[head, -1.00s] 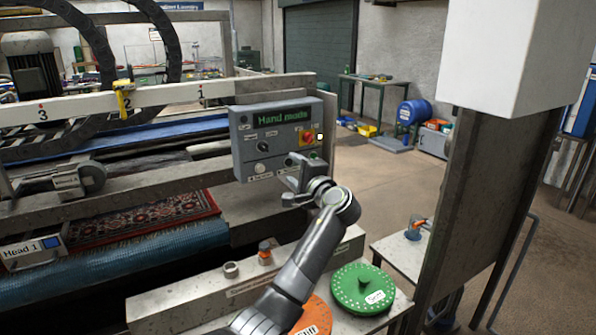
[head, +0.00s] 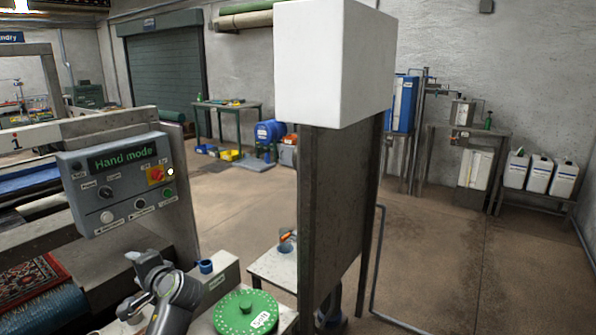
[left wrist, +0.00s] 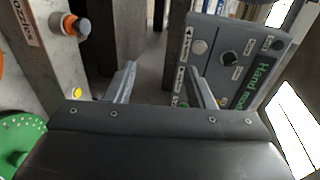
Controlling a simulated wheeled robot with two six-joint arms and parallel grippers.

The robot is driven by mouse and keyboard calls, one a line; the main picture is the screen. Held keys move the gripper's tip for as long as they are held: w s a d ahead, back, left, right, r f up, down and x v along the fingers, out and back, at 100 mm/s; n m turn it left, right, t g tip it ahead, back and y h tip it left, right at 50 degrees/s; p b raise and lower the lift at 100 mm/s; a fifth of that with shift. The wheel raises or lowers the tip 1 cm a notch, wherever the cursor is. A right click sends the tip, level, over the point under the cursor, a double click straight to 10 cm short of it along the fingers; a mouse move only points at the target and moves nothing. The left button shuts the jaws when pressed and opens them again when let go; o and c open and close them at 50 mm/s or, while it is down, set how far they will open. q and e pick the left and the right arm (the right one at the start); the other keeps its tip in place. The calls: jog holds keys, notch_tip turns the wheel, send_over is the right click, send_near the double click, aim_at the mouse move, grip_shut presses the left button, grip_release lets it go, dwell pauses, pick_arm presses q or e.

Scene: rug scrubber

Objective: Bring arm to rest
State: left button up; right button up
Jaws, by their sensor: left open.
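My left gripper (head: 138,284) is in the lower left of the head view, in front of and below the grey control panel (head: 112,205). In the left wrist view my left gripper's fingers (left wrist: 161,84) are apart with nothing between them. The panel's screen reads "Hand mode"; the panel also shows in the left wrist view (left wrist: 212,62), to the right, sideways, beyond the fingers. It has several knobs and buttons and a red and yellow switch (head: 156,174). My right gripper is not in view.
A green disc (head: 246,313) lies on the ledge near my arm. A dark metal post with a white box (head: 333,60) stands close at the centre. A patterned rug (head: 32,283) lies in the machine at left. Open floor (head: 440,250) spreads at right.

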pick_arm(q)
jog(key=s+d+f+n+g+h, duration=0.1)
jog(key=s+f+n+g+h, duration=0.3)
jog(key=s+f, duration=1.4)
jog(key=s+d+f+n+g+h, duration=0.1)
jog(key=s+d+f+n+h, duration=0.2)
jog(key=s, duration=0.9)
jog(key=s+d+h, duration=0.4)
jog(key=s, duration=0.8)
notch_tip(320, 180, down, 25)
jog(key=a+g, duration=0.1)
jog(key=a, duration=0.1)
jog(key=s+d+f+g, duration=0.1)
jog(key=s+f, duration=1.4)
jog(key=shift+d+f+g+h, duration=0.2)
jog(key=shift+d+g+h, duration=0.1)
jog(key=shift+d, duration=0.1)
jog(key=shift+c, duration=1.4)
